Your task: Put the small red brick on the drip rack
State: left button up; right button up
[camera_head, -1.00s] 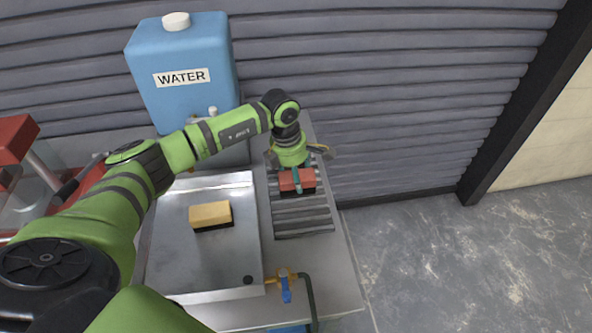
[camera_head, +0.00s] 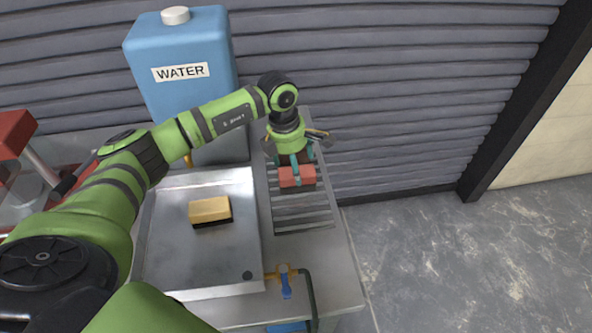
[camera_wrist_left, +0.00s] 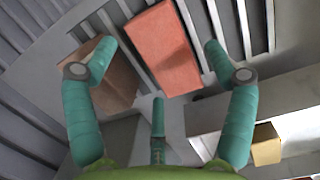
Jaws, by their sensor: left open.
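The small red brick (camera_head: 297,177) lies on the slats of the drip rack (camera_head: 303,214), near its back end. It also shows in the left wrist view (camera_wrist_left: 165,50), lying on the slats. My left gripper (camera_head: 296,163) is just behind and above the brick, pointing down. Its teal fingers are spread wide in the left wrist view (camera_wrist_left: 158,62), with the brick between and beyond the tips, and nothing is gripped. A browner block (camera_wrist_left: 112,78) stands by the left finger in the wrist view. My right gripper is not in view.
A metal basin (camera_head: 170,265) left of the rack holds a yellow-topped block (camera_head: 210,211). A blue water tank (camera_head: 180,100) stands behind. A tap with a blue handle (camera_head: 286,283) is at the front. The rack's front slats are clear.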

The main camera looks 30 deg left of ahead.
aim_at(290, 170)
pick_arm(q)
notch_tip(290, 170, up, 9)
jog(key=a+b, duration=0.1)
jog(key=b, duration=0.1)
jog(key=shift+s+r, duration=0.2)
jog(key=shift+s, duration=0.25)
jog(key=shift+r, duration=0.1)
